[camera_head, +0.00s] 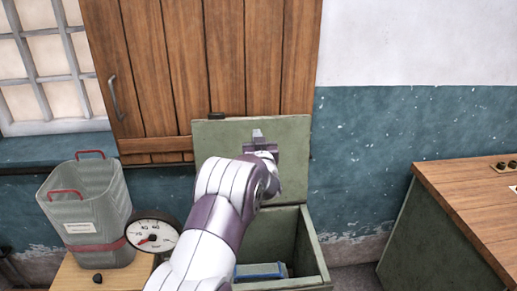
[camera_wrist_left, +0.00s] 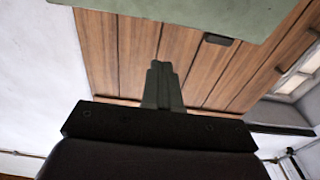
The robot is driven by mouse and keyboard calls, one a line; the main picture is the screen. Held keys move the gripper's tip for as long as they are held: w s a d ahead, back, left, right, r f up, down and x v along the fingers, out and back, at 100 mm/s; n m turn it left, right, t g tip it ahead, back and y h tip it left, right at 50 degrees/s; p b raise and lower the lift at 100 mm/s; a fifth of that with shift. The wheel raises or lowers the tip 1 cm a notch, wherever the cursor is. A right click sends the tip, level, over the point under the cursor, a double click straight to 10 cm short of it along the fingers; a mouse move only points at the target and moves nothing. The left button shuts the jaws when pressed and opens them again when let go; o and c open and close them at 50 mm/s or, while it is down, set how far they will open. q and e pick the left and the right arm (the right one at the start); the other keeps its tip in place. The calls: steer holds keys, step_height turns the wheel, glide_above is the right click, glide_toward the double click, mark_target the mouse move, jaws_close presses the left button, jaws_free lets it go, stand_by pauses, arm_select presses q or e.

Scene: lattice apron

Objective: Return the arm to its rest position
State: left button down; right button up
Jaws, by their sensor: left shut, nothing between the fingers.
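My left arm rises from the bottom of the head view, and its gripper (camera_head: 258,136) is in front of the raised green lid of a green box (camera_head: 316,262). The fingers are shut and empty. In the left wrist view the shut fingers (camera_wrist_left: 160,80) point toward the wooden shutter, with the lid's edge (camera_wrist_left: 170,18) above them. I cannot tell whether the gripper touches the lid (camera_head: 218,138). Inside the open box lies a blue object (camera_head: 260,271), partly hidden by my arm. My right gripper does not show.
A grey bin with red handles (camera_head: 85,208) stands on a small wooden table (camera_head: 70,276) at left, near a round dial gauge (camera_head: 153,237). A wooden-topped counter (camera_head: 478,205) is at right. A plank shutter (camera_head: 160,60) and a barred window (camera_head: 45,65) are behind.

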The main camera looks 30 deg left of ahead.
arm_select(q)
steer(key=s+d+r, duration=0.2)
steer(key=s+d, duration=0.1)
steer(key=s, duration=0.1)
step_height(320, 180, down, 9)
steer(key=d+m+g+h, duration=0.1)
steer(key=d+g+h, duration=0.1)
steer(key=h, duration=0.2)
steer(key=s+d+f+m+g+h, duration=0.3)
steer(key=s+d+f+g+h, duration=0.25)
steer(key=s+d+f, duration=0.4)
steer(key=s+d+m+g+h+b, duration=0.1)
steer(key=s+d+g, duration=0.2)
steer(key=s, duration=0.8)
steer(key=s+d+m+g+h, duration=0.1)
steer(key=s+d+m+g, duration=0.1)
steer(key=s+d, duration=0.5)
steer(key=s+g, duration=0.1)
steer(key=s, duration=0.2)
steer(key=shift+s+f+m+b, duration=0.25)
steer(key=shift+s+m+b, duration=0.05)
steer(key=shift+s+b, duration=0.1)
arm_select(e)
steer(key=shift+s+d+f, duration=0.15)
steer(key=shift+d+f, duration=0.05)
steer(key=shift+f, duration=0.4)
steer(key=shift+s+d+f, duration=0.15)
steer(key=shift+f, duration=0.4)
arm_select(q)
steer(key=shift+w+a, duration=0.1)
